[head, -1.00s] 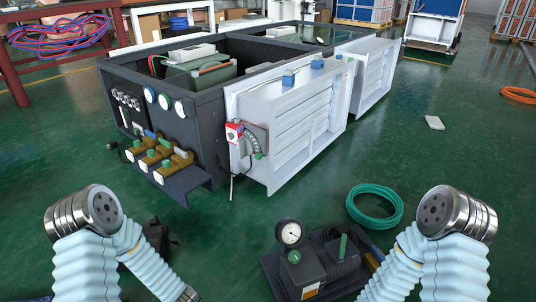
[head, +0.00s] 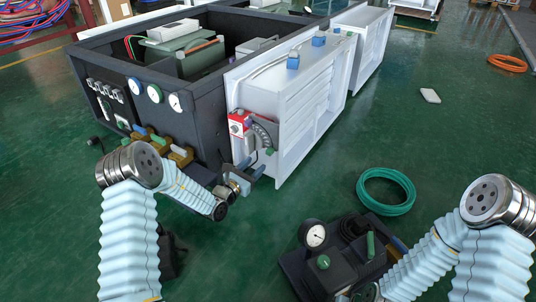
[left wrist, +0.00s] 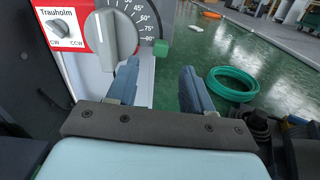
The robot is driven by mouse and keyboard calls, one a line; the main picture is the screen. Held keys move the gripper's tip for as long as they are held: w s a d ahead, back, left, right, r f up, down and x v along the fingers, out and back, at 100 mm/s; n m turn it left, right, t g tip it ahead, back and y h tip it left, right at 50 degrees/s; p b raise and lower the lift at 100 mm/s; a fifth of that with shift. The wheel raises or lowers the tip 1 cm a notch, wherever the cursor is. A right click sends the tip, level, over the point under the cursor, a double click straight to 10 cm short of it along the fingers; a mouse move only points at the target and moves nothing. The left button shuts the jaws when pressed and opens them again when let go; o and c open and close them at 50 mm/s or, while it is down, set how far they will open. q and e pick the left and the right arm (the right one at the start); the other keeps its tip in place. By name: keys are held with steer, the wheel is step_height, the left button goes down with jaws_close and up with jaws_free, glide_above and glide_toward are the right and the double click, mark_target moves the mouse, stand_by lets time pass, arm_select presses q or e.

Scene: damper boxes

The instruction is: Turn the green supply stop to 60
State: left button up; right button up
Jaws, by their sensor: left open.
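The green supply stop (left wrist: 163,48) is a small green block at the outer edge of a dark dial scale (left wrist: 140,22), near its lower end by the 90 mark. It also shows in the head view (head: 269,151) on the front of the white damper box (head: 300,105). My left gripper (head: 244,174) is just below and left of the stop. In the left wrist view, its two blue-grey fingers (left wrist: 160,84) are spread and empty. The stop appears beyond the gap between them, apparently untouched. My right gripper is not visible.
A grey knob (left wrist: 118,35) and red Trauholm panel (left wrist: 62,28) sit beside the scale. Brass valves (head: 181,156) line the dark unit to the left. A gauge case (head: 330,262) and a green hose coil (head: 386,191) lie on the floor at right.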

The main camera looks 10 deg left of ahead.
mark_target(268, 152)
arm_select(q)
steer(key=b+x, duration=0.1)
steer(key=x, duration=0.7)
steer(key=shift+w+d, duration=0.2)
steer(key=shift+w, duration=0.05)
steer(key=shift+c, duration=0.5)
jaws_close()
